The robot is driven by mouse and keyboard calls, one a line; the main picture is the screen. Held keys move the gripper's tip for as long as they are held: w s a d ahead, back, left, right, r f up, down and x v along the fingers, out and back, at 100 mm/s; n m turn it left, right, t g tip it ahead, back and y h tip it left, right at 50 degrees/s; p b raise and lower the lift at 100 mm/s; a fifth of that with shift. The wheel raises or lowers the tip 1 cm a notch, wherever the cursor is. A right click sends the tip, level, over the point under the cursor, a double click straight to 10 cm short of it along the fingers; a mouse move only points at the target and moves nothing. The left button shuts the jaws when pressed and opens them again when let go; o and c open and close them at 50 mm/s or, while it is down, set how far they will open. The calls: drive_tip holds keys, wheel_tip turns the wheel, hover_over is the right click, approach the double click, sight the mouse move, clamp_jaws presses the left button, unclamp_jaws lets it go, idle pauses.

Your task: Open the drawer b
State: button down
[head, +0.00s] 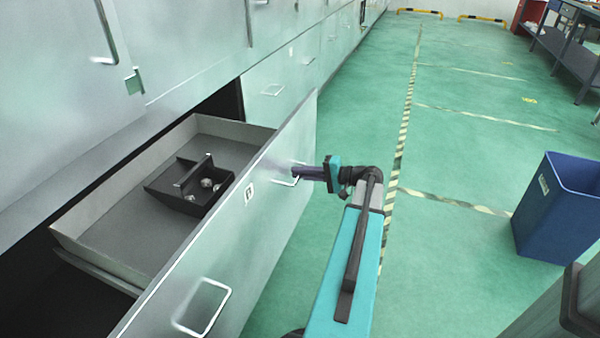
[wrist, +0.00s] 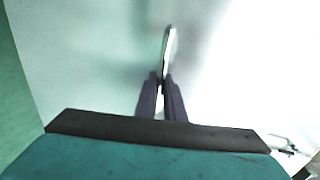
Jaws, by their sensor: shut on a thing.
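The drawer (head: 270,190) stands pulled well out from the cabinet, with its inside showing in the head view. A small label (head: 249,192) is on its front; the letter is too small to read surely. Its front has two wire handles. My gripper (head: 296,172) is shut on the far handle (head: 284,182). In the wrist view the two dark fingers of my gripper (wrist: 163,82) close around the handle (wrist: 169,45), seen nearly end-on. The near handle (head: 203,307) is free.
Inside the drawer lies a black open box (head: 190,190) with several small shiny round parts. Other closed drawers with handles (head: 272,89) line the cabinet. A blue bin (head: 558,208) stands on the green floor at the right. The floor between is clear.

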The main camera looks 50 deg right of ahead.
drive_tip(key=shift+w, duration=0.1)
drive_tip(key=c, duration=2.1)
unclamp_jaws()
drive_tip(key=p+v, duration=0.2)
drive_tip(key=v, duration=1.1)
drive_tip(key=shift+s+d+p, duration=0.1)
drive_tip(key=shift+s+p, duration=0.2)
drive_tip(key=shift+s, duration=0.05)
